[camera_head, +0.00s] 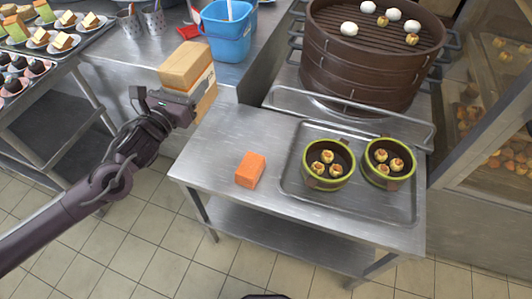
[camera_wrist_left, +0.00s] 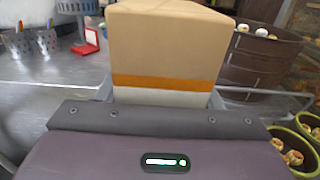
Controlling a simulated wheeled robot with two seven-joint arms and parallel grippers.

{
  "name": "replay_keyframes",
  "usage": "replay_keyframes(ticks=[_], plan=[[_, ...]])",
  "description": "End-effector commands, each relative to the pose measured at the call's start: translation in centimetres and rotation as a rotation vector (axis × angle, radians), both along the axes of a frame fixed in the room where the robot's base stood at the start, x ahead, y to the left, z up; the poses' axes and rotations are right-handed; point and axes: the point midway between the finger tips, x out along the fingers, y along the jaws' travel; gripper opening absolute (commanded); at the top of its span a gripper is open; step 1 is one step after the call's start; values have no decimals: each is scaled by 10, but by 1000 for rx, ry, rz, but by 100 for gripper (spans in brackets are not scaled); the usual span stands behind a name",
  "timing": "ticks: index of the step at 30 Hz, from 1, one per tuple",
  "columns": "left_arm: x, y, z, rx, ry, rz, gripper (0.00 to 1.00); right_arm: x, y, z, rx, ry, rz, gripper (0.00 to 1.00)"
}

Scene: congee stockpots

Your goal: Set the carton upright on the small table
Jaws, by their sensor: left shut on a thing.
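The carton (camera_head: 187,63) is a tan box with an orange band and a pale lower part. My left gripper (camera_head: 192,98) is shut on it and holds it up near the left back corner of the small table (camera_head: 222,202). In the left wrist view the carton (camera_wrist_left: 168,48) fills the space ahead of the gripper (camera_wrist_left: 160,98), tan end up, and looks about upright. Its lower end is partly hidden by the gripper. The small table is steel, with a lower shelf. My right gripper is not in view.
An orange block (camera_head: 250,170) lies on the small table's left part. A metal tray (camera_head: 290,183) with two green bowls (camera_head: 328,164) of buns takes up its right part. A large brown steamer (camera_head: 362,62) stands behind. A blue bucket (camera_head: 227,42) stands on the back counter.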

Motion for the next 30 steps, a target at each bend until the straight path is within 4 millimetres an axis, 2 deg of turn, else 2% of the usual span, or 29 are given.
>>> replay_keyframes(ticks=[2, 5, 21, 30], plan=[[0, 0, 2, -2, -3, 0, 29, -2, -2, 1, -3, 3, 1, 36], [1, 0, -6, -4, -1, 2, 29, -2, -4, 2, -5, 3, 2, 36], [0, 0, -139, -4, -2, 3, 29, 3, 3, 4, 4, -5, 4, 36], [0, 0, -171, -2, -2, 3, 29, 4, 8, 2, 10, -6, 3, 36]])
